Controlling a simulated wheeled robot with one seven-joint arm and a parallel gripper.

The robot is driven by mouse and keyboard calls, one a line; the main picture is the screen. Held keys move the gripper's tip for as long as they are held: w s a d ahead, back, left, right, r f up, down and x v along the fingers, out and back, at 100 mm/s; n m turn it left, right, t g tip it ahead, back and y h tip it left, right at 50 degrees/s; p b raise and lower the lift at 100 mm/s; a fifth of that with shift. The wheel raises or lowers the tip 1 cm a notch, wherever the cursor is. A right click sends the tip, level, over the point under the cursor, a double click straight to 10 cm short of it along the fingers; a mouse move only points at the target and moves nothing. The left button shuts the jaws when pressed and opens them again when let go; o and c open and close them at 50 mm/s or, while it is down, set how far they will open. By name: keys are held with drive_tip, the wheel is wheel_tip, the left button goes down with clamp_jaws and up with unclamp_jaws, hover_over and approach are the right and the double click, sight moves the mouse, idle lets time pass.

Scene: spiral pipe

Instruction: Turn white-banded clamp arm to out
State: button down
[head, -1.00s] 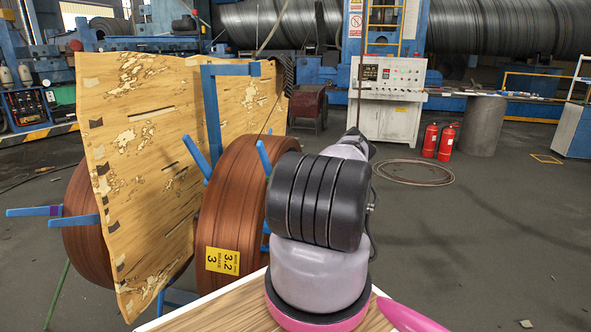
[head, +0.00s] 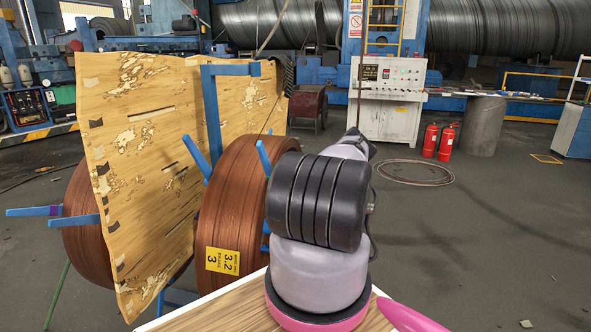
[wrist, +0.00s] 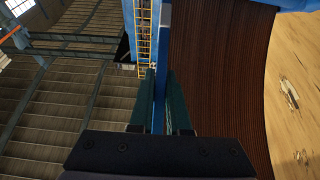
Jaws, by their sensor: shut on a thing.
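In the wrist view my gripper (wrist: 160,98) has its two dark green fingers shut on a blue clamp arm (wrist: 164,45), one on each side of the bar. In the head view my gripper is hidden behind my own arm. Blue clamp arms (head: 196,158) stick out around the copper-brown coil (head: 235,205), another one (head: 264,157) near its right rim. A clamp arm at the far left (head: 35,211) carries a purple band.
A large pale, patchy wooden sheet (head: 150,170) stands between the coils and blocks the view behind it. A second coil (head: 82,225) is at left. A white control cabinet (head: 390,100) and red extinguishers (head: 430,141) stand far back.

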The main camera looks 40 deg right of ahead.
idle(0.5)
drive_tip(key=r, duration=0.1)
drive_tip(key=r+g, duration=0.1)
drive_tip(key=w+d+r+y, duration=0.1)
drive_tip(key=shift+g, duration=0.3)
drive_tip(key=shift+w+d+r+g+y, duration=0.3)
drive_tip(key=shift+d+r+g+y, duration=0.15)
drive_tip(key=shift+r+y, duration=0.15)
drive_tip(key=c, duration=0.9)
unclamp_jaws()
drive_tip(key=shift+f, duration=0.1)
